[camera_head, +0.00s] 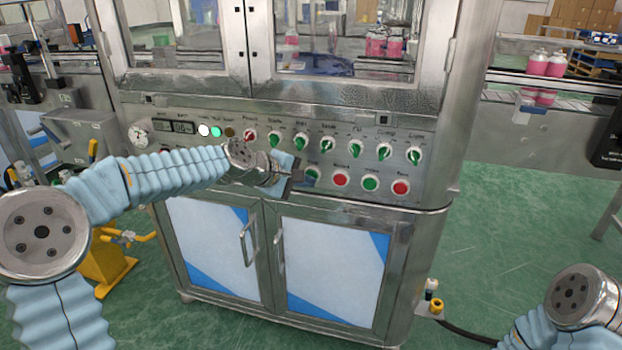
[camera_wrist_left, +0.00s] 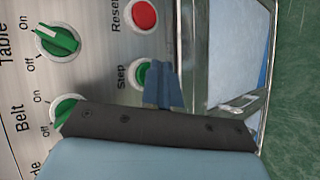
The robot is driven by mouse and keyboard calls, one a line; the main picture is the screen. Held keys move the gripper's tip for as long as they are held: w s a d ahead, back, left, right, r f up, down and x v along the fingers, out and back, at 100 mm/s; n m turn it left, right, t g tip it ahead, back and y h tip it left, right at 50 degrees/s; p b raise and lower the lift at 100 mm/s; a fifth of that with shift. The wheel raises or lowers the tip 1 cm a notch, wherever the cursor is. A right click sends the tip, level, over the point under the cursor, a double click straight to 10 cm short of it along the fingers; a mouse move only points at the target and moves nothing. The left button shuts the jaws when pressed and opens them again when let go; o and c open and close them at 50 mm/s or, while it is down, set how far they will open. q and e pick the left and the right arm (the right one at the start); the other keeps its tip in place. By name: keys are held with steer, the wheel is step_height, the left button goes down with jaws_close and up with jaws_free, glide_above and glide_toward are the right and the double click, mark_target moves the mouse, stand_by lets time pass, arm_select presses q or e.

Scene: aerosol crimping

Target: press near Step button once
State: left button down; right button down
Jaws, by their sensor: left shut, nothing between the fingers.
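The green Step button (camera_head: 313,174) is in the lower button row of the machine's control panel, partly hidden by my left gripper (camera_head: 304,178) in the head view. In the left wrist view the Step button (camera_wrist_left: 139,76) shows beside its "Step" label, with the tips of my left gripper (camera_wrist_left: 163,82) overlapping its right part. The left gripper is shut and empty, its fingers together. I cannot tell whether the fingertips touch the button. My right gripper is out of view; only part of my right arm shows at the lower right.
The red Reset button (camera_head: 341,179) is just right of Step, then another green button (camera_head: 370,183) and a red one (camera_head: 401,188). A row of green-handled knobs (camera_head: 328,144) sits above. Cabinet doors with handles (camera_head: 279,250) are below.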

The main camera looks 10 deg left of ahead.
arm_select(q)
steer(key=shift+s+b, duration=0.35)
steer(key=shift+s, duration=0.2)
steer(key=s+b, duration=0.5)
steer(key=shift+a, duration=0.1)
stand_by(0.7)
